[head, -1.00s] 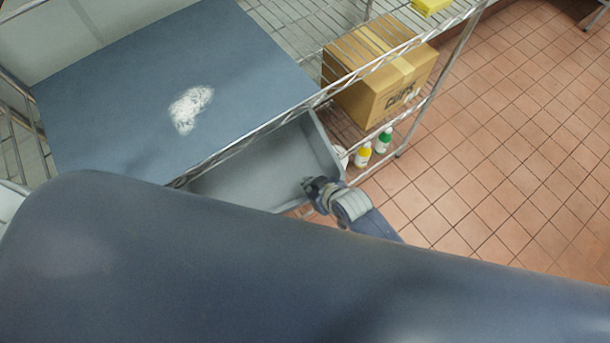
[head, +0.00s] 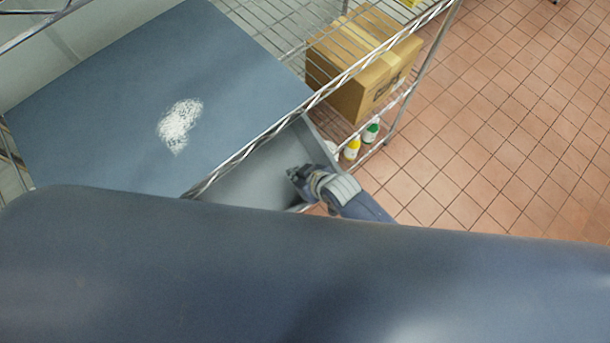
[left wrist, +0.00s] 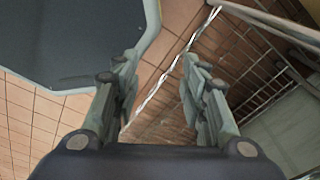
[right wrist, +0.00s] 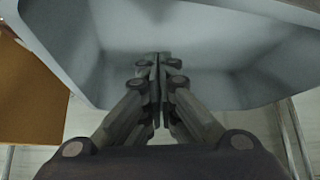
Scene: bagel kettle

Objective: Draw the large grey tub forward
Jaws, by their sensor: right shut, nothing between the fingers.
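The large grey tub (head: 250,179) sits on the wire shelf under the blue-grey top, its front part showing in the head view. My right gripper (head: 294,176) is at the tub's front right. In the right wrist view the tub (right wrist: 215,60) fills the upper picture, and my right gripper (right wrist: 158,80) is shut and empty, its fingertips in front of the tub's inner surface. Whether they touch it I cannot tell. My left gripper (left wrist: 158,85) is open and empty in the left wrist view, over the tiled floor near a shelf rail. It is hidden in the head view.
A cardboard box (head: 365,75) stands on the wire rack to the right of the tub. A yellow-labelled bottle (head: 352,149) and a green one (head: 371,133) stand below it. White powder (head: 180,122) lies on the blue-grey top (head: 90,110). The tiled floor (head: 500,130) at right is clear.

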